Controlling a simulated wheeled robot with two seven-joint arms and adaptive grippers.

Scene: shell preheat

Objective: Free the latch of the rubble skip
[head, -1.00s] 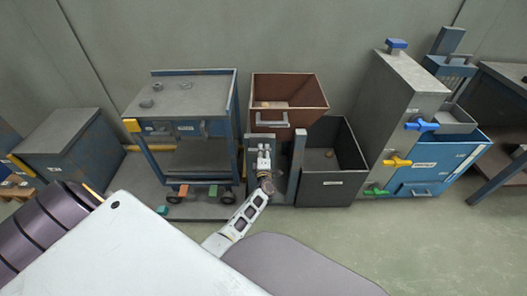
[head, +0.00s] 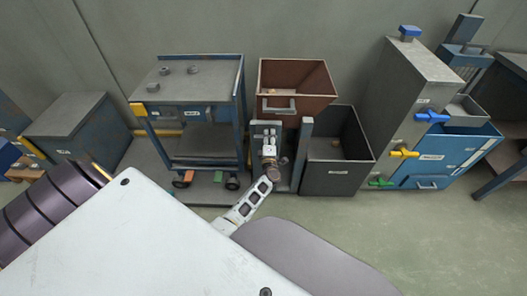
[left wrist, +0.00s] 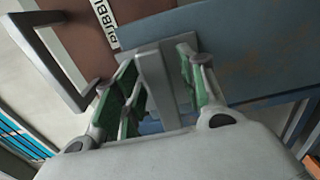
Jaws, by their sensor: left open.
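The rubble skip (head: 318,78) is a brown open bin with a grey handle (head: 279,110) on its front. It sits tilted on a blue-grey stand with upright posts. In the left wrist view the skip's brown face (left wrist: 85,40) shows part of its label and the handle at the upper left. My left gripper (head: 268,138) is in front of the stand, below the handle. In the left wrist view, its green-padded fingers (left wrist: 160,85) are open on either side of a grey bar (left wrist: 157,75), likely the latch, in front of a blue panel. Contact is unclear. My right gripper is not seen.
A dark open bin (head: 340,180) stands right of the stand. A blue-framed cart (head: 200,75) with small lumps on top stands left. A grey cabinet with coloured handles (head: 405,85) and a blue box (head: 455,150) are further right. Open floor (head: 420,220) lies at the right front.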

